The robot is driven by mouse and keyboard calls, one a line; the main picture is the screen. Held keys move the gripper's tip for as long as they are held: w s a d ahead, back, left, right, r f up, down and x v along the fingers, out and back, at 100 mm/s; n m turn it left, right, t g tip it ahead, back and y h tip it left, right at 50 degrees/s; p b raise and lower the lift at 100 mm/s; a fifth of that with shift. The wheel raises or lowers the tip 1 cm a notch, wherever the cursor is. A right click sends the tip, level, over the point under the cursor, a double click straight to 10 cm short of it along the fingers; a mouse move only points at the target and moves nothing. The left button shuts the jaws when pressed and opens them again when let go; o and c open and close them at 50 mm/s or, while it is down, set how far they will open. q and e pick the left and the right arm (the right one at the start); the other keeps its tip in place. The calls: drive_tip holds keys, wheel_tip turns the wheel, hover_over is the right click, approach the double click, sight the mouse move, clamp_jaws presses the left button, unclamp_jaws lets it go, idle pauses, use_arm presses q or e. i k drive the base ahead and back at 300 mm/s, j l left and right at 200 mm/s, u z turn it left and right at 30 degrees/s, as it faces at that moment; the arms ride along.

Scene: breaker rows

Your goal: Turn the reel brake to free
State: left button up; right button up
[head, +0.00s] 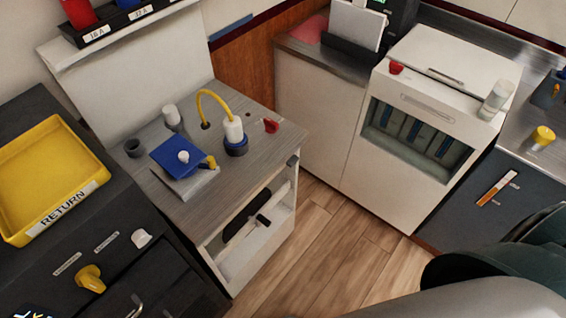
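I cannot tell which control is the reel brake, and no marking that reads as brake or free is legible. A yellow knob (90,278) and a white knob (141,238) sit on the dark cabinet at the lower left, near two small labels too small to read. Another yellow knob (543,135) is on the right unit. Neither of my grippers shows; only parts that look like my own arm fill the lower right.
A yellow RETURN tray (45,172) lies on the dark left cabinet. A blue block with a white knob (178,158) stands on the worktop. Wooden floor (330,250) is clear between the units.

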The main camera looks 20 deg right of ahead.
sight(294, 160)
drive_tip(key=i+l, duration=0.1)
drive_tip(key=l, duration=1.3)
drive_tip(key=i+l, duration=0.15)
drive_tip(key=l, duration=1.25)
drive_tip(key=i+z, duration=0.05)
